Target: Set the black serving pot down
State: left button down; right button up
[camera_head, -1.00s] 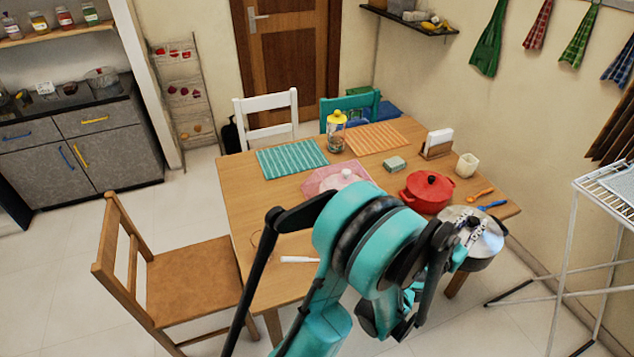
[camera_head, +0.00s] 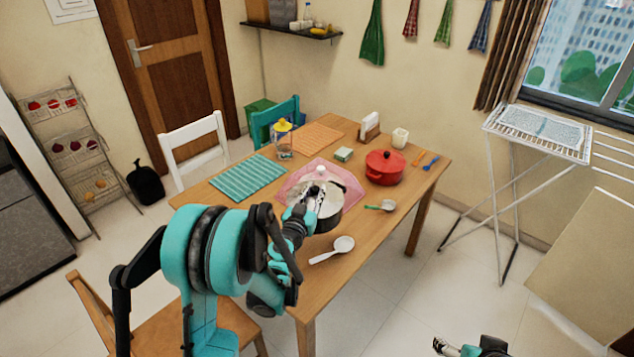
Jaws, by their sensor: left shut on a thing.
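The black serving pot (camera_head: 328,222) has a dark body and a shiny silver lid (camera_head: 335,203). It is upright over the near right part of the pink mat (camera_head: 294,184) on the wooden table. My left gripper (camera_head: 313,193) comes in from the left and is shut on the pot at the top of its lid. My arm hides the pot's left side. I cannot tell whether the pot's base touches the table. My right gripper (camera_head: 441,346) shows small at the bottom edge, away from the table; its fingers are too small to read.
A red pot (camera_head: 384,168) stands right of the mat. A white ladle (camera_head: 336,249) and a green-handled spoon (camera_head: 384,205) lie on the near side. A yellow-topped jar (camera_head: 284,140), teal placemat (camera_head: 247,178) and orange placemat (camera_head: 316,138) lie farther back.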

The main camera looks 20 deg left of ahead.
pick_arm(q)
jog(key=w+a+f+b, duration=0.1)
jog(key=w+a+f, duration=0.15)
jog(key=a, duration=0.55)
jog(key=w+a+f+b, duration=0.1)
jog(key=w+a+f, duration=0.15)
jog(key=a, duration=0.65)
notch_tip(320, 180, down, 9)
jog(key=b, duration=0.4)
jog(key=shift+w+d, duration=0.15)
jog(key=shift+w, duration=0.2)
jog(key=shift+f, duration=0.1)
jog(key=shift+f, duration=0.1)
jog(key=c, duration=1.4)
grip_release()
jog(key=shift+c, duration=0.2)
jog(key=shift+o, duration=0.6)
